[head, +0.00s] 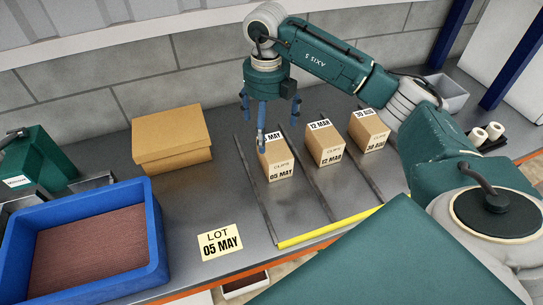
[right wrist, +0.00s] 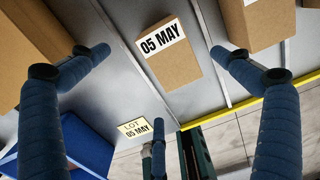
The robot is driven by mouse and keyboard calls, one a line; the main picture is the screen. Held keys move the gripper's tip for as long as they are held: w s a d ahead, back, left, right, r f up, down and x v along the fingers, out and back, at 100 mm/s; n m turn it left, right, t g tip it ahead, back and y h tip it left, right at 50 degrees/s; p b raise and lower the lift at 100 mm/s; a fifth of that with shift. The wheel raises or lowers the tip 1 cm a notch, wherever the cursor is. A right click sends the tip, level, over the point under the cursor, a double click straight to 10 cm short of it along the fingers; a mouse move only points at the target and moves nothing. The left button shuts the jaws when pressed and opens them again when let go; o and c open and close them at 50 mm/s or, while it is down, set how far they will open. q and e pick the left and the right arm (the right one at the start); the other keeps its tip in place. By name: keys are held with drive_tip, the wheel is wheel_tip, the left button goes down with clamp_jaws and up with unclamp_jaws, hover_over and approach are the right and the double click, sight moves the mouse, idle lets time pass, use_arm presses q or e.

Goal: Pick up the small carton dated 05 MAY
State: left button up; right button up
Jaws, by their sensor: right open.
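The carton dated 05 MAY (head: 278,163) is a small brown box with a white date label. It stands in the leftmost lane of the bench, upright. In the right wrist view the carton (right wrist: 178,66) shows between the spread blue fingers. My right gripper (head: 269,115) is open and empty, pointing down above and behind the carton. One finger overlaps the carton's upper left corner in the head view; I cannot tell whether it touches. The yellow LOT 05 MAY card (head: 220,242) lies flat on the bench to the front left. My left gripper is not in view.
Cartons dated 12 MAR (head: 326,145) and 30 AUG (head: 369,130) stand in lanes to the right, split by thin rails. A larger brown box (head: 170,135) is to the left. A blue tray (head: 157,235) is front left. A yellow strip (head: 328,229) edges the lanes.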

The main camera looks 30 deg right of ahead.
sight(269, 148)
drive_tip(key=shift+s+f+p, duration=0.2)
drive_tip(key=shift+f+p, duration=0.15)
drive_tip(key=shift+f, duration=0.8)
drive_tip(key=shift+s+f, duration=0.2)
drive_tip(key=shift+f, duration=0.35)
wheel_tip(269, 148, down, 4)
drive_tip(key=p, duration=0.3)
drive_tip(key=shift+f, duration=0.6)
drive_tip(key=c, duration=1.4)
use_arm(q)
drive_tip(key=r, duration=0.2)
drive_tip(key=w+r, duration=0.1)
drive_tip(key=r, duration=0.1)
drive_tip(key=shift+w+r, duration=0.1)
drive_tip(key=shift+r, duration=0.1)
use_arm(e)
drive_tip(key=shift+c, duration=0.9)
drive_tip(key=shift+r, duration=0.15)
